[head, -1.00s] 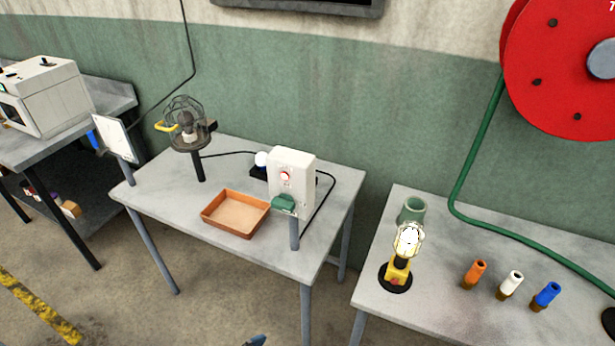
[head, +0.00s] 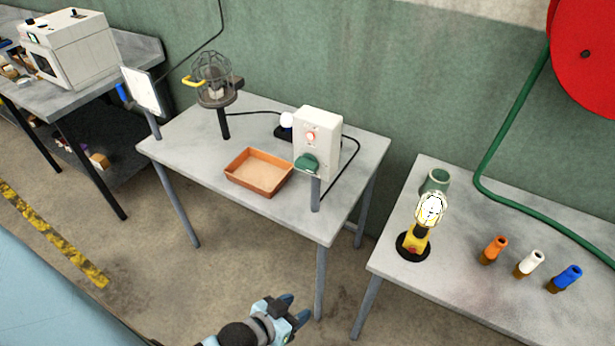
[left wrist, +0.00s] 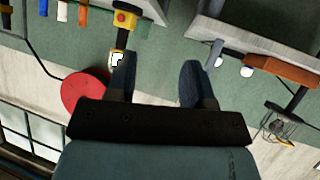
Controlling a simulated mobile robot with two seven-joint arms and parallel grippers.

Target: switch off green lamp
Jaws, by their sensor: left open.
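A white box (head: 318,140) on a grey post stands at the middle table's front right, with a small round red-and-white part (head: 310,136) and a green part (head: 307,163) on its front. A caged lamp (head: 214,80) with a yellow handle stands on the same table and looks unlit. A yellow lamp (head: 418,240) with a bright caged bulb stands on the right table; it also shows in the left wrist view (left wrist: 122,20). No lamp is clearly green. My left gripper (head: 293,309) is open and empty, in front of and below the middle table; its fingers (left wrist: 158,78) show apart in the left wrist view.
An orange tray (head: 258,187) lies on the middle table. A green cup (head: 437,181) and orange, white and blue pieces stand on the right table (head: 470,290). A gap separates the two tables. A white machine (head: 75,50) stands far left.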

